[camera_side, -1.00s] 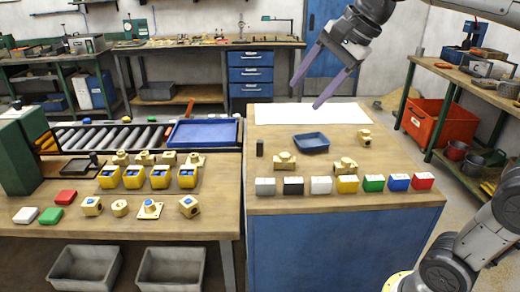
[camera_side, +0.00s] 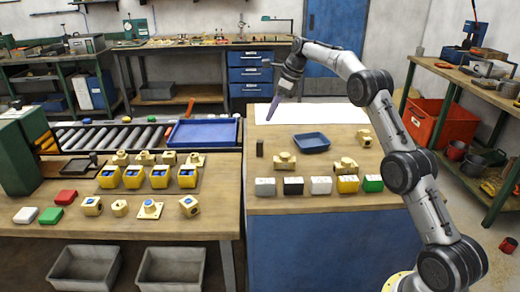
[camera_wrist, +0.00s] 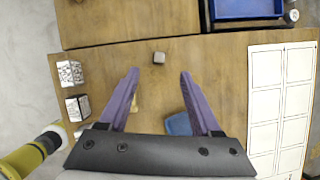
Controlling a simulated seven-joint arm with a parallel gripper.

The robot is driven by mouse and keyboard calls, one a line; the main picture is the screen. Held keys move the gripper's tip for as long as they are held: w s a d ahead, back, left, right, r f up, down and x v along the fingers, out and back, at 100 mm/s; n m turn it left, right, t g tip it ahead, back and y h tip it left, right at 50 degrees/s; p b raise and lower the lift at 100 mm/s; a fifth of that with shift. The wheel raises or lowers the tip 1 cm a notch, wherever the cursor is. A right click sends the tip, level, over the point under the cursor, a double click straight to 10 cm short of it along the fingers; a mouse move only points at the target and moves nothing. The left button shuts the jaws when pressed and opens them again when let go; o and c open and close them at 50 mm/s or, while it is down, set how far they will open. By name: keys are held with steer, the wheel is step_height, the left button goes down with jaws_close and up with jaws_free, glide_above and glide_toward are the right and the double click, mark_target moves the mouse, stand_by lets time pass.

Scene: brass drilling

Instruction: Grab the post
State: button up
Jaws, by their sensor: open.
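The post (camera_side: 260,148) is a small dark upright block on the right-hand bench, near its left edge and left of the small blue tray.
The small blue tray (camera_side: 311,142) and brass fittings (camera_side: 284,161) stand near the post. A white sheet (camera_wrist: 282,110) lies on the bench. A larger blue tray (camera_side: 203,132) is left.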

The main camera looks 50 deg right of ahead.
mark_target(262, 141)
steer(key=x, duration=0.3)
steer(key=d+x, duration=0.1)
steer(key=x, duration=0.2)
steer(key=s+x, duration=0.1)
steer(key=x, duration=0.2)
steer(key=shift+s+d+f, duration=0.1)
steer(key=shift+d+f, duration=0.15)
steer(key=shift+f, duration=0.2)
steer(key=shift+s+a+x, duration=0.1)
steer(key=shift+x, duration=1.45)
steer(key=shift+s+a+x, duration=0.1)
steer(key=shift+s+x, duration=0.05)
steer(key=shift+x, duration=1.35)
jaws_close()
